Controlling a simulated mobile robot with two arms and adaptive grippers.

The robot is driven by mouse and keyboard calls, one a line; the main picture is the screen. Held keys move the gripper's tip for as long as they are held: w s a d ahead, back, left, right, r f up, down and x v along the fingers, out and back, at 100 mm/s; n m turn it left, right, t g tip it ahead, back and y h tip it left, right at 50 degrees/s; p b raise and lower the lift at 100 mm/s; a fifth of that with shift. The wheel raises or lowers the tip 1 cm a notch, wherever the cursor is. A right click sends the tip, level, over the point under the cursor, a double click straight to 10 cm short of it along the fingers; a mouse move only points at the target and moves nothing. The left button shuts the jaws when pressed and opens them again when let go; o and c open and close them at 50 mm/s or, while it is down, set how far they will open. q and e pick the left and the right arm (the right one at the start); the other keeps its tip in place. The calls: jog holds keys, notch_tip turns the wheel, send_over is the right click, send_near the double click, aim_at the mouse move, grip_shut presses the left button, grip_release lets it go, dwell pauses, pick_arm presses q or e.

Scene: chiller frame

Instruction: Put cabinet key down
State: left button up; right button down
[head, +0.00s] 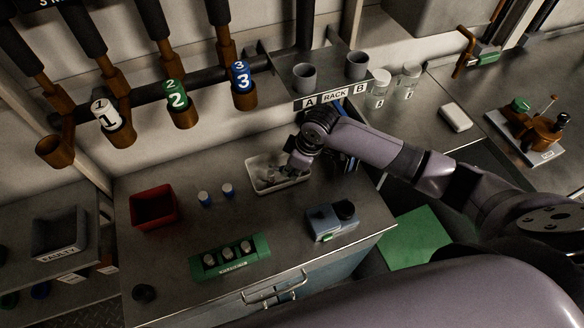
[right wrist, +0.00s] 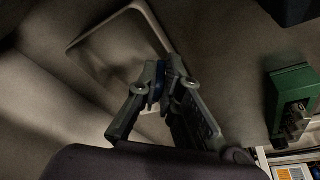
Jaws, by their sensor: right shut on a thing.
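My right gripper (head: 292,165) is over the right part of a shallow white tray (head: 261,187) on the steel worktop. In the right wrist view the gripper (right wrist: 158,82) is shut, with a small dark blue piece, taken as the cabinet key (right wrist: 153,76), between its fingertips. Most of the key is hidden by the fingers, and it cannot be made out in the head view. The tray (right wrist: 100,27) shows behind the fingers; whether the key touches it is unclear. My left gripper is not in view.
A green holder (head: 230,258) and a blue-grey device (head: 332,222) are in front. The rack shelf (head: 330,92) with cups is behind. Bare worktop lies between tray and green holder.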

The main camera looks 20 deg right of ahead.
jog(key=shift+f, duration=0.2)
jog(key=shift+f, duration=0.4)
jog(key=c, duration=1.8)
grip_release()
jog(key=shift+o, duration=0.2)
jog(key=shift+r, duration=0.15)
jog(key=shift+r, duration=0.35)
jog(key=b+v, duration=0.1)
jog(key=v, duration=0.6)
jog(key=shift+r, duration=0.4)
jog(key=shift+s+d, duration=0.1)
